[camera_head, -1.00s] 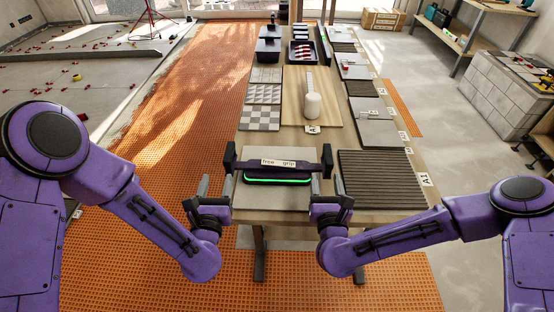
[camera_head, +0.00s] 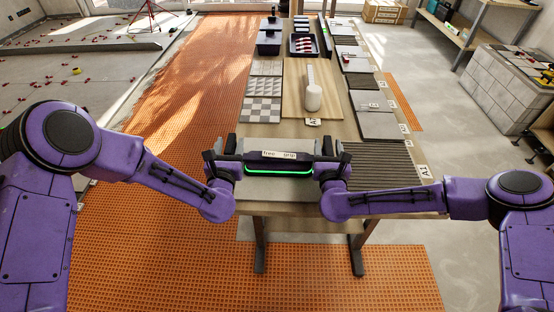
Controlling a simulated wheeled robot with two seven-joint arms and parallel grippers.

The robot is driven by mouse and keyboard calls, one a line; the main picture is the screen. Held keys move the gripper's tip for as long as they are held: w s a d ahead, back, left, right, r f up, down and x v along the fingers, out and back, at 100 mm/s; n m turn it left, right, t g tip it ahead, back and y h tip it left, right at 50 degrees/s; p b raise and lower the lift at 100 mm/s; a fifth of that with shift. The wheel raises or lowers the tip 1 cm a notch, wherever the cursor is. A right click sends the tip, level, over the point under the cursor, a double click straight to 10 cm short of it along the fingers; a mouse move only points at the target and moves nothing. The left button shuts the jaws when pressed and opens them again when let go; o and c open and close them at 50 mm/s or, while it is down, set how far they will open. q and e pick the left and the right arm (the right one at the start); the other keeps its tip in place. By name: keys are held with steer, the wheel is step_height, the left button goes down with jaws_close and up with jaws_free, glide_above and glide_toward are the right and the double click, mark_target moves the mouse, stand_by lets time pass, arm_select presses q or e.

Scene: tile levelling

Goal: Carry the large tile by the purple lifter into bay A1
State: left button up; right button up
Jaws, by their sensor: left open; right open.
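My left gripper (camera_head: 222,163) is open at the lifter's left end. My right gripper (camera_head: 332,163) is open at its right end. Both grippers overlap the end handles; I cannot tell whether the fingers touch them. A tag (camera_head: 425,171) that seems to read A1 stands right of a dark ribbed panel (camera_head: 385,158), partly hidden by my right arm.
A wooden board (camera_head: 297,95) with a white cylindrical object (camera_head: 313,97) lies beyond the lifter. Patterned tiles (camera_head: 262,95) line its left side, grey slabs (camera_head: 378,122) its right. A black tray (camera_head: 303,46) is farther back.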

arm_select(q)
jaws_close()
arm_select(e)
jaws_close()
